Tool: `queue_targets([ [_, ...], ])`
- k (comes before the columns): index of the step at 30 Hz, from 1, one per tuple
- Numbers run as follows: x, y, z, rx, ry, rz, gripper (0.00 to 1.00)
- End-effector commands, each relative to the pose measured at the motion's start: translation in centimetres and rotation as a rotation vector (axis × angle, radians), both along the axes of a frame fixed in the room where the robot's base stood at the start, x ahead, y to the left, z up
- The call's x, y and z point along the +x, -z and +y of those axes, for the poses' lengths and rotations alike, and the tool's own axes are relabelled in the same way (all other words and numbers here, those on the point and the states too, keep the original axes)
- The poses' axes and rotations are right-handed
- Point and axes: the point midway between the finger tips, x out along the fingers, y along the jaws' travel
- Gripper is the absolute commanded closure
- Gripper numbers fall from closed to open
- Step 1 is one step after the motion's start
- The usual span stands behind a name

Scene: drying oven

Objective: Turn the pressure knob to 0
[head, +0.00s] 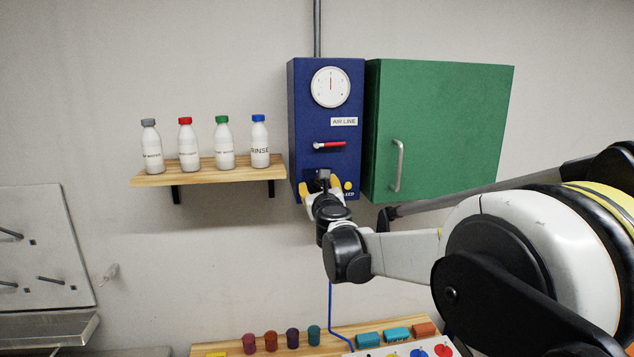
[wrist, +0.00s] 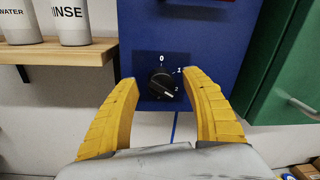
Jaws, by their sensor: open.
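The pressure knob (wrist: 163,84) is a round black dial low on the blue air-line box (head: 298,110). In the wrist view its scale has 0 at the top, 1 at the upper right and 2 at the right. A pale mark on the knob is toward its lower right, away from 0; the exact setting is hard to read. My gripper (wrist: 160,79) is open, with a yellow finger on each side of the knob and visible gaps between. In the head view my gripper (head: 320,186) is at the box's lower front and largely covers the knob.
Above the knob are a red-handled lever (head: 329,145) and a round gauge (head: 330,87). A green cabinet (head: 440,120) adjoins on the right. A wooden shelf (head: 210,175) with several bottles is to the left. A lower bench holds coloured items.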

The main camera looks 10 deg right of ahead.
Motion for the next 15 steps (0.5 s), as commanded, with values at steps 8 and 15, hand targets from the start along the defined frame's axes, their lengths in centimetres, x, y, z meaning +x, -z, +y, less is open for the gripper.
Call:
queue_targets([
  [8,0.74,0.02,-0.05,-0.001,0.000,0.000,0.44],
  [15,0.72,0.02,-0.05,-0.001,0.000,0.000,0.86],
])
